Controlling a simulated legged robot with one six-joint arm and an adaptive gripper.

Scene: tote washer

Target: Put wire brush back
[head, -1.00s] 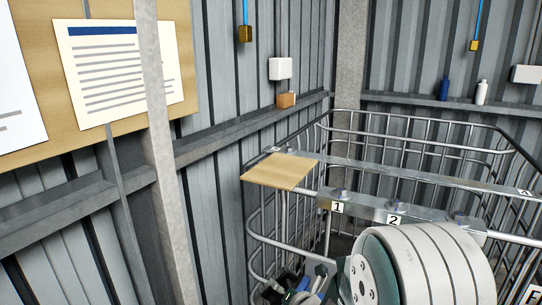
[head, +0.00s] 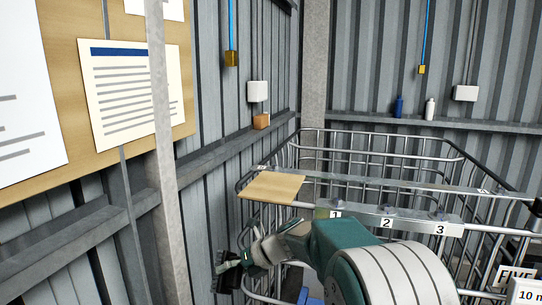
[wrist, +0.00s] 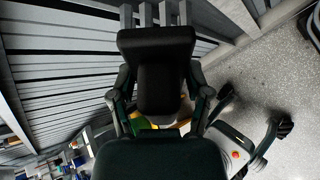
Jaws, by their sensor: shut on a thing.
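My gripper (head: 230,272) is low in the head view, left of the metal cage and below the wooden board (head: 272,187). It also shows in the wrist view (wrist: 160,78), its fingers on both sides of a dark block. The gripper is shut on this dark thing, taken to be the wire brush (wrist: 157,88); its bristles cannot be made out. The rail (head: 400,221) on the cage bears labels 1, 2 and 3, with a small fitting above each. My arm hides part of the cage below the rail.
The wire cage (head: 375,141) stands in the wall corner. A post (head: 160,150) and notice board (head: 65,135) are at left. A wall ledge holds a blue bottle (head: 398,107), a white bottle (head: 430,109) and an orange-brown block (head: 262,121). Grey speckled floor shows in the wrist view.

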